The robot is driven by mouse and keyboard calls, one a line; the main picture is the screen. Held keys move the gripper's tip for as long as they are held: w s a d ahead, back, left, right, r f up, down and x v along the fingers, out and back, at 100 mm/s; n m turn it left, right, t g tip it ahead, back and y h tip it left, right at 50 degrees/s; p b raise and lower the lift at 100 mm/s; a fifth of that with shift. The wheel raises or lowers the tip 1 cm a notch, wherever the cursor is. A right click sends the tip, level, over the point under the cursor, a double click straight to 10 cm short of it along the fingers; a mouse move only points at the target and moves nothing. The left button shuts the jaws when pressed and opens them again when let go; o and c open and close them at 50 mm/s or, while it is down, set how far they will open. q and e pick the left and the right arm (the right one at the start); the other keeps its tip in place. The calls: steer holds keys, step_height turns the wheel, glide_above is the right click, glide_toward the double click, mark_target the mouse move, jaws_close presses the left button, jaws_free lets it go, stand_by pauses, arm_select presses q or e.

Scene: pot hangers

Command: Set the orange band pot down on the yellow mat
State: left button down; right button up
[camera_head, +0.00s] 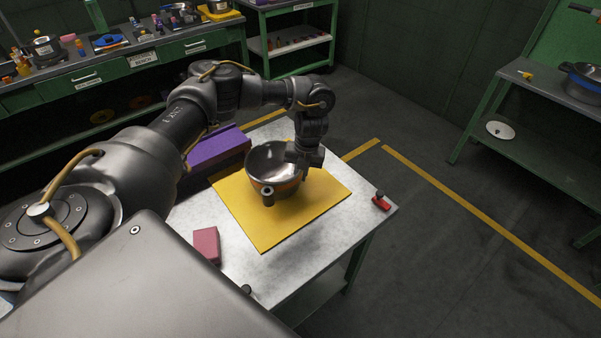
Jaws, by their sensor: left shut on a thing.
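The pot with an orange band (266,160) is a dark metal pot, upright, over the yellow mat (265,234) on the small table. I cannot tell whether its base touches the mat. A short dark handle with a round end sticks out toward the front. My left gripper (300,160) is at the pot's right rim and is shut on it; its fingertips are mostly hidden by the wrist and the pot. My right gripper does not show.
A purple box (218,150) stands behind the mat at the left. A pink block (207,245) and a small red item (381,202) lie on the table (318,238). Green workbenches with clutter (105,65) line the back left. A shelf (545,95) stands at the right.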

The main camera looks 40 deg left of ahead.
arm_select(q)
steer(key=shift+f+b, duration=0.35)
steer(key=shift+f, duration=0.2)
steer(key=c, duration=1.4)
jaws_free()
steer(key=r+p, duration=0.3)
steer(key=r, duration=0.4)
steer(key=r+p, duration=0.4)
steer(key=r, duration=0.2)
steer(key=d+r+p, duration=0.1)
steer(key=r+p, duration=0.3)
steer(key=r, duration=0.3)
steer(key=shift+w+d+r, duration=0.1)
steer(key=shift+w+r, duration=0.25)
steer(key=shift+w, duration=0.05)
